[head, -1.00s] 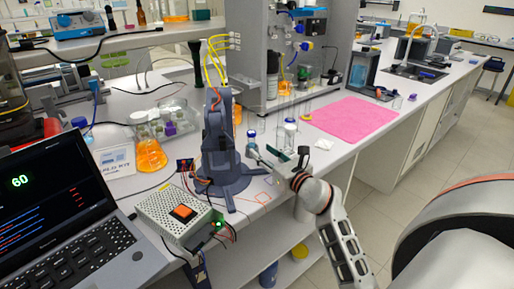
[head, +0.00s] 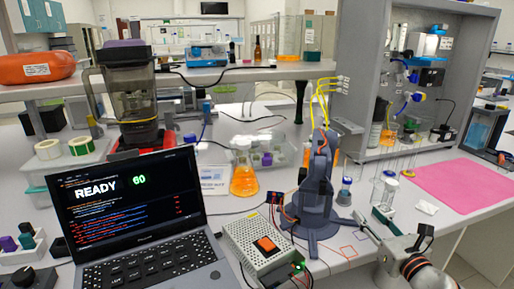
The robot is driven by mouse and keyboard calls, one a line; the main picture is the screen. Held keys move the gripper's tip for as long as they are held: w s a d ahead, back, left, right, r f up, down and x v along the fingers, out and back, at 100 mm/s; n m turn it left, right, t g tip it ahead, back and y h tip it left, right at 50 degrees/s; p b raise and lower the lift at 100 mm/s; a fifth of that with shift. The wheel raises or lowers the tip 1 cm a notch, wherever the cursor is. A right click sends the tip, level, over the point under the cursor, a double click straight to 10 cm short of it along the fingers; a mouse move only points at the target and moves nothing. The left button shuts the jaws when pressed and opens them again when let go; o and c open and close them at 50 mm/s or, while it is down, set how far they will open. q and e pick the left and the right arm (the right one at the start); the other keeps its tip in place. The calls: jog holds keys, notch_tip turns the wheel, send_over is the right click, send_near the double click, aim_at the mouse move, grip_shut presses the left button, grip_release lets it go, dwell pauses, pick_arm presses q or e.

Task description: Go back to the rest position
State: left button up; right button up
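My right gripper (head: 391,226) is at the bottom right, low over the front part of the bench. Its fingers look spread apart, and I see nothing held between them. It is right of the grey-blue robot-like stand (head: 317,190) and just in front of the small glass vials (head: 384,200). Part of my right arm (head: 425,272) shows behind it at the lower right edge. My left gripper is out of view.
A laptop (head: 130,215) reading READY and a power box (head: 262,245) with an orange switch fill the front left. An orange flask (head: 244,180) stands behind. A pink mat (head: 465,185) lies right. A grey cabinet rig (head: 349,95) stands behind the vials.

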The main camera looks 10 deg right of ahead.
jog(key=s+a+r+m+t+h, duration=0.3)
jog(key=s+r+m+t, duration=0.2)
jog(key=r+m, duration=0.45)
jog(key=s+d+f+m+g+h, duration=0.15)
jog(key=s+d+m+h, duration=0.35)
jog(key=m, duration=0.5)
jog(key=s+f+m+g, duration=0.2)
jog(key=f+m+g, duration=0.25)
jog(key=f, duration=0.35)
jog(key=s+f+m+g, duration=0.3)
jog(key=f+m+g, duration=0.15)
jog(key=f, duration=0.25)
jog(key=s+a+f+g+y, duration=0.45)
jog(key=s+a+f, duration=0.35)
jog(key=f, duration=0.4)
jog(key=w+a+f+m+t+y, duration=0.1)
jog(key=a+f+m+t+y, duration=0.2)
jog(key=a+f, duration=1)
jog(key=a+y, duration=0.3)
jog(key=shift+w+a+f+y, duration=0.2)
jog(key=shift+w+f+y, duration=0.1)
jog(key=shift+w+y, duration=0.1)
